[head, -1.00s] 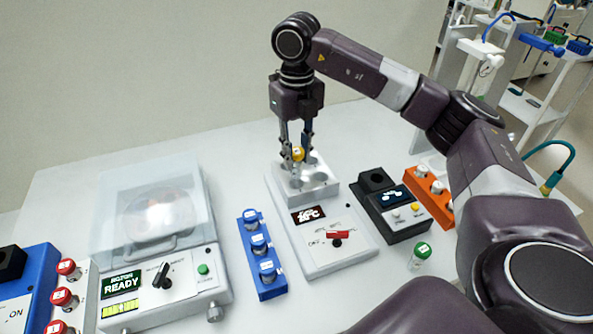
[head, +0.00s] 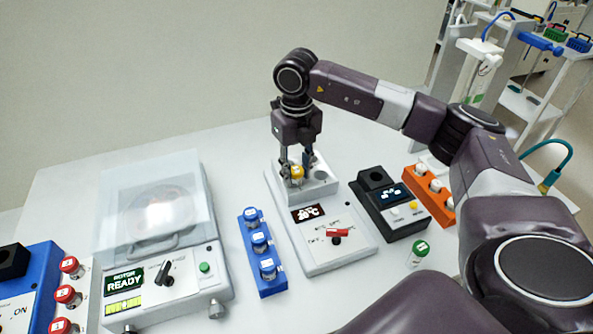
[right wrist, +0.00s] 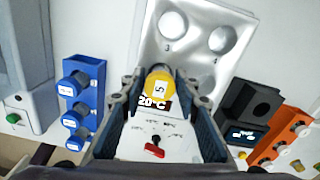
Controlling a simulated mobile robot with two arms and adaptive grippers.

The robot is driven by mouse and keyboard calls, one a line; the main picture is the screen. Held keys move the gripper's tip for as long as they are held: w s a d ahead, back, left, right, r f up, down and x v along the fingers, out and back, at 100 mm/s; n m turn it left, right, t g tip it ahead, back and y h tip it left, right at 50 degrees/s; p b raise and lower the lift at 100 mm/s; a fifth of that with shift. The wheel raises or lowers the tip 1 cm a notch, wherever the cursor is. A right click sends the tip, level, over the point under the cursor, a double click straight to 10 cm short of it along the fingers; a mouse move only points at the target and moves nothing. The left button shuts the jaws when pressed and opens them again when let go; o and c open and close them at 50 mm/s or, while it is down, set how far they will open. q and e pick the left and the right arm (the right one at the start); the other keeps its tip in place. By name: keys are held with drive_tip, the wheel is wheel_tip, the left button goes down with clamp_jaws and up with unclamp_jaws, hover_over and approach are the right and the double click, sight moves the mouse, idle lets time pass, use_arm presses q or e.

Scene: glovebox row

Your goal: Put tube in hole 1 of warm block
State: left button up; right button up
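The warm block is the pale block (head: 318,192) on a white heater base; in the right wrist view its holes 3 and 4 are empty (right wrist: 172,48). My right gripper (head: 296,177) points down at the block's near part and is shut on a yellow-capped tube (head: 296,171). The cap, marked 5, shows between the fingers in the right wrist view (right wrist: 165,88). The tube's body is hidden, so I cannot tell how deep it sits in a hole. My left gripper is not in view.
A blue rack (head: 262,257) with blue-capped tubes stands left of the heater base. A lidded centrifuge (head: 160,260) is farther left. A black device (head: 390,208), an orange rack (head: 432,196) and a green-capped tube (head: 420,249) are on the right.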

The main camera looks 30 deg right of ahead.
drive_tip(key=shift+o, duration=1)
drive_tip(key=shift+r, duration=0.25)
drive_tip(key=shift+w+r, duration=0.1)
drive_tip(key=shift+r, duration=0.25)
wheel_tip(320, 180, up, 11)
drive_tip(key=b, duration=0.2)
drive_tip(key=shift+r, duration=0.1)
